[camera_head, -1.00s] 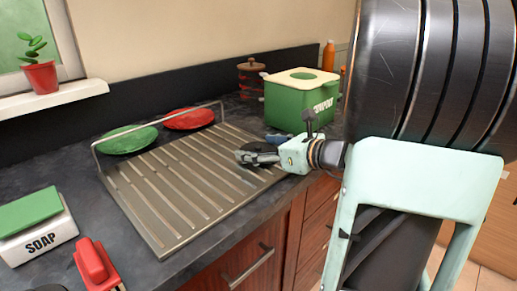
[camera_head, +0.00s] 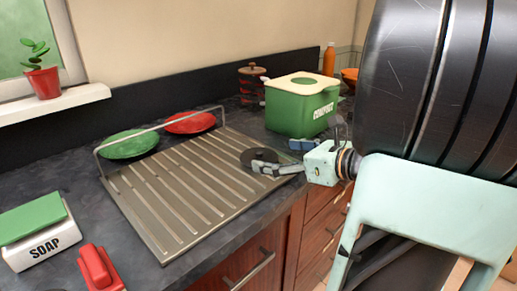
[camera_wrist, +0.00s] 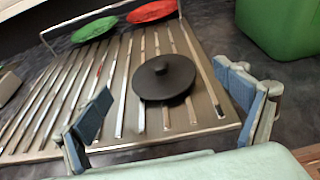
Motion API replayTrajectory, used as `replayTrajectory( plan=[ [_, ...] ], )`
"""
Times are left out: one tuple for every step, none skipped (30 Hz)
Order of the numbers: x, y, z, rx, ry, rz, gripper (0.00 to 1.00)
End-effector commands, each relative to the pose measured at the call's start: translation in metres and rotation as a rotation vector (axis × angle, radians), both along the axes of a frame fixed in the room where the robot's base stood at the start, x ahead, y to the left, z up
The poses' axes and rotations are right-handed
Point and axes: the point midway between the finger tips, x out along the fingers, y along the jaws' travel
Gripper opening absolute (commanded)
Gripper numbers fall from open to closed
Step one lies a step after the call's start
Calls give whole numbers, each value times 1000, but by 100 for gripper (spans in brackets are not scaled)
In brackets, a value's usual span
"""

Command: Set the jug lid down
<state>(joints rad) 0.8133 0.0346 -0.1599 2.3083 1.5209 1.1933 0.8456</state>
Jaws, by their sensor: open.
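The jug lid (camera_head: 257,157) is a black disc with a round knob. In the wrist view the lid (camera_wrist: 165,80) lies flat, knob up, on the right part of the ribbed metal drying rack (camera_head: 172,212). My gripper (camera_head: 275,155) is open at the rack's right end. In the wrist view its two blue-padded fingers (camera_wrist: 168,88) are spread wide, one on each side of the lid, with visible gaps to it. The near finger partly covers the lid's edge in the head view. No jug is identifiable.
A green compost bin (camera_head: 300,107) stands just behind my gripper. Green (camera_head: 128,144) and red (camera_head: 190,122) plates stand at the rack's back. A soap box (camera_head: 40,240) and a red object (camera_head: 98,268) are at the left front. Much of the rack is bare.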

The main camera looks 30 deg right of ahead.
Motion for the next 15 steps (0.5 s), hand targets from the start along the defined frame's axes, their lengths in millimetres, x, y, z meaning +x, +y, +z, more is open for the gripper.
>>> replayTrajectory(
  plan=[
    [-10,-5,6,0,0,-4,91],
    [-16,-7,7,0,0,-5,91],
    [-22,-9,9,0,0,-2,91],
    [-27,-11,11,0,0,-3,91],
    [-31,-13,12,0,0,-3,91],
    [-36,-14,13,-1,0,-2,91],
    [-39,-15,14,0,0,-3,91],
    [-41,-16,15,0,0,-2,91],
    [-44,-17,15,1,0,-1,91],
    [-46,-17,16,0,0,1,91],
    [-47,-17,16,0,0,1,91],
    [-49,-18,16,1,0,1,91],
    [-49,-18,16,1,0,1,91],
    [-50,-18,16,1,0,1,91],
    [-50,-18,16,1,0,1,91]
  ],
)
